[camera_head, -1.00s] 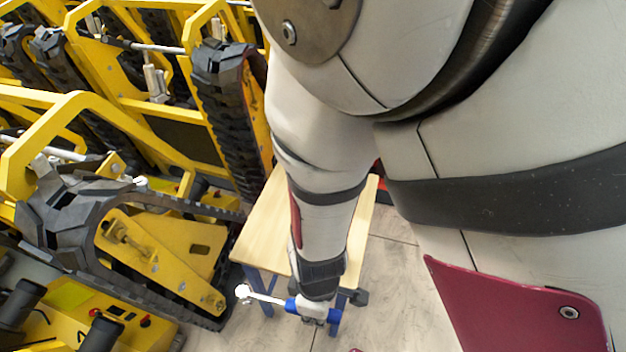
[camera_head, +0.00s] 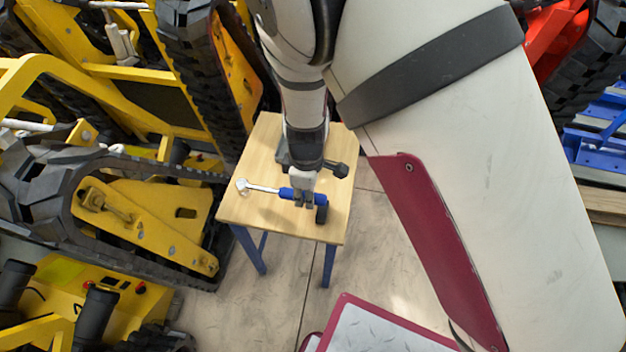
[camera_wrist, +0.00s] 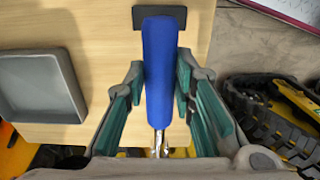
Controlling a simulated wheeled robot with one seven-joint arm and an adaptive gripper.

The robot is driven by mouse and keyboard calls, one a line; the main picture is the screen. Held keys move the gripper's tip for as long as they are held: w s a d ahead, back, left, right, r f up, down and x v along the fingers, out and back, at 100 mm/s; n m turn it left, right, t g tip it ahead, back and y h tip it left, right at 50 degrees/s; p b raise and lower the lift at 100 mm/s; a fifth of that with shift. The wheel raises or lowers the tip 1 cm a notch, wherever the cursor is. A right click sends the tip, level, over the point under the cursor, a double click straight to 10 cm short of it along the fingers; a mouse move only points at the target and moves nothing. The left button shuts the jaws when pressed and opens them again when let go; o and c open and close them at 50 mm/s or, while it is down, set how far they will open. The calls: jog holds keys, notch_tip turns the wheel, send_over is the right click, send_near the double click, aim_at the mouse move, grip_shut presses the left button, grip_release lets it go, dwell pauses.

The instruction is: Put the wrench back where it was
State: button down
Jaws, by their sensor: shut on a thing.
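The wrench (camera_head: 262,188) has a blue handle (camera_wrist: 160,70) and a bright metal shaft and head. My gripper (camera_head: 304,198) is shut on the blue handle; in the wrist view its teal-padded fingers (camera_wrist: 160,88) flank the handle. In the head view the wrench lies roughly level over the wooden table (camera_head: 237,205), its head pointing left. A shadow on the tabletop suggests a small gap beneath it, but the height is hard to tell. A small dark block (camera_head: 321,215) is by the handle's end; it also shows in the wrist view (camera_wrist: 192,17).
A shallow grey tray (camera_wrist: 40,85) is on the table, mostly hidden by my arm in the head view. Yellow tracked carriers (camera_head: 150,225) stand close to the table's left and behind. The tabletop's front left is clear. A red carrier (camera_head: 550,45) stands at the right.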

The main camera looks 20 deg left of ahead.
jog(key=shift+f+b, duration=0.3)
jog(key=shift+f, duration=1.45)
jog(key=c, duration=1.3)
grip_release()
jog(key=shift+c, duration=0.2)
notch_tip(320, 180, up, 12)
jog(key=shift+w+d+p, duration=0.1)
jog(key=shift+p, duration=0.85)
jog(key=shift+r, duration=0.1)
